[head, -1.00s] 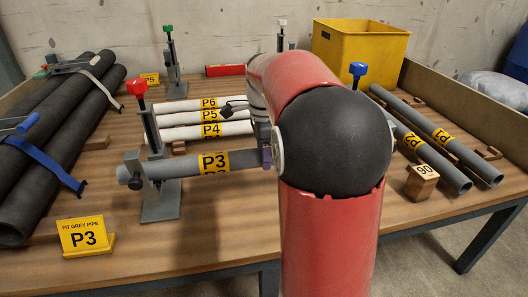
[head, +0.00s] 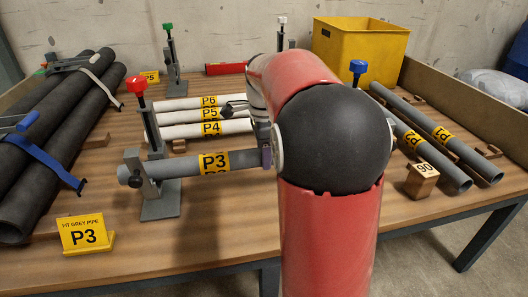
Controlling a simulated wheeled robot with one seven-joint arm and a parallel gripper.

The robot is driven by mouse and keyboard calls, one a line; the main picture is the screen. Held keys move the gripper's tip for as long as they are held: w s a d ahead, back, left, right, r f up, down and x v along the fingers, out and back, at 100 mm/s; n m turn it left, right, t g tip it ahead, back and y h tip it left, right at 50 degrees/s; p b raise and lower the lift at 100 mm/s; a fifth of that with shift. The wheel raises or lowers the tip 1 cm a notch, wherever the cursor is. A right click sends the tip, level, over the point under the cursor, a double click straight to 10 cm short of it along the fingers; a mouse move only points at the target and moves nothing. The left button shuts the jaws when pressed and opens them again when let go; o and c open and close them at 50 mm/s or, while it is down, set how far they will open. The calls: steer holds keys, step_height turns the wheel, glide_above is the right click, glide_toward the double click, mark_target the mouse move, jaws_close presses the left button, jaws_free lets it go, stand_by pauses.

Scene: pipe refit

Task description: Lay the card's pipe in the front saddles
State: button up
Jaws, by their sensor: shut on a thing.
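The card (head: 86,233) at the front left reads "FIT GREY PIPE P3". The grey P3 pipe (head: 185,164) lies level across the front, its left end at the front left saddle (head: 160,203) under the red-handled clamp (head: 137,87). I cannot tell whether it rests fully in that saddle. My gripper (head: 266,156) is shut on the P3 pipe right of its yellow label, partly hidden by my arm. The pipe's right end and the front right saddle are hidden behind my arm; only the blue clamp handle (head: 358,69) shows there.
White pipes P4 (head: 185,131), P5 and P6 lie behind P3. Two grey pipes (head: 450,140) lie at the right beside a wooden block marked 90 (head: 421,180). Large dark pipes (head: 60,150) fill the left. A yellow bin (head: 355,62) stands at the back.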

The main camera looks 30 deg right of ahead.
steer(key=o, duration=1.3)
step_height(320, 180, up, 8)
steer(key=shift+f+p, duration=0.15)
steer(key=shift+p, duration=0.5)
steer(key=shift+s+a, duration=0.1)
steer(key=s+a+f+n+t, duration=0.2)
steer(key=s+a+n, duration=0.4)
steer(key=s+n, duration=0.4)
steer(key=s+a+f+n+t, duration=0.3)
steer(key=s+a+f+n, duration=0.2)
steer(key=s+n, duration=0.5)
steer(key=shift+a+n+t, duration=0.3)
steer(key=shift+a+n, duration=0.3)
steer(key=shift+a, duration=0.65)
